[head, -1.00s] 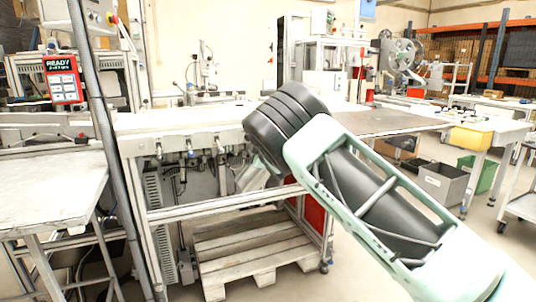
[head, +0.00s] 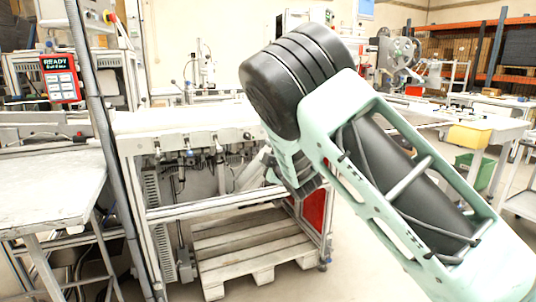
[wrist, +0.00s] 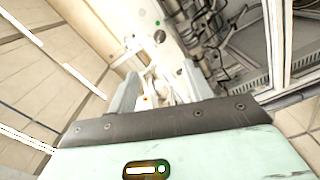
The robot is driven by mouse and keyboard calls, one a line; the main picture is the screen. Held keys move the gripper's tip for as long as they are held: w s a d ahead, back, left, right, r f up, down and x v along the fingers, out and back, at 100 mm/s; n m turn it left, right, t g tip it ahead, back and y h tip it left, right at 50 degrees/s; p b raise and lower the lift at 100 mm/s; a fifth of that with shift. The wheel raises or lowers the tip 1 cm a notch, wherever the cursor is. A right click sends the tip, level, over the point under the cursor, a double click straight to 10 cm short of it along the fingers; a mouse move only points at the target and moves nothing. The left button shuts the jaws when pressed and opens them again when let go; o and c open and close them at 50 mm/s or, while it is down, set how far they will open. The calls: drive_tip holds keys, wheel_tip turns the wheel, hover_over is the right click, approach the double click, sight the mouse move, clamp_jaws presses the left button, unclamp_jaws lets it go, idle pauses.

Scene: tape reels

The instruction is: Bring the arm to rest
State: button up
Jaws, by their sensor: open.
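My arm, mint green with a black ribbed joint, reaches in from the lower right of the head view and bends at that joint. Its far part hangs down behind the joint, in front of the white workbench (head: 170,123). My gripper (wrist: 160,88) shows in the wrist view with its two grey fingers apart. I see nothing held between them. In the head view I cannot make out the fingertips.
A wooden pallet (head: 250,245) lies under the workbench. A yellow bin (head: 468,137) and a green bin (head: 474,170) are at the right. Floor shows at the lower middle.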

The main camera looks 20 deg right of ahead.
drive_tip(key=s+a+f+m+g+y, duration=0.1)
drive_tip(key=s+a+f+m+g, duration=0.35)
drive_tip(key=s+a, duration=0.4)
drive_tip(key=s+a+f+m+g+y, duration=0.1)
drive_tip(key=s+a+f+m+g, duration=0.35)
drive_tip(key=s, duration=0.75)
drive_tip(key=s+a+r+n+g, duration=0.1)
drive_tip(key=s+g, duration=0.2)
drive_tip(key=s, duration=0.6)
drive_tip(key=s+a+r+n+g+h, duration=0.1)
drive_tip(key=s+a+g, duration=0.15)
drive_tip(key=s, duration=0.65)
drive_tip(key=s+a+r+n+g, duration=0.1)
drive_tip(key=s+g, duration=0.2)
drive_tip(key=s, duration=0.6)
wheel_tip(320, 180, up, 20)
drive_tip(key=s+p, duration=0.1)
drive_tip(key=p, duration=1.8)
drive_tip(key=shift+s+d+p, duration=0.25)
drive_tip(key=shift+d+p, duration=0.05)
drive_tip(key=shift+p, duration=0.1)
drive_tip(key=shift+f+g, duration=0.2)
drive_tip(key=shift+g, duration=0.05)
drive_tip(key=shift+c, duration=1.2)
drive_tip(key=shift+d, duration=0.15)
drive_tip(key=shift+c, duration=0.3)
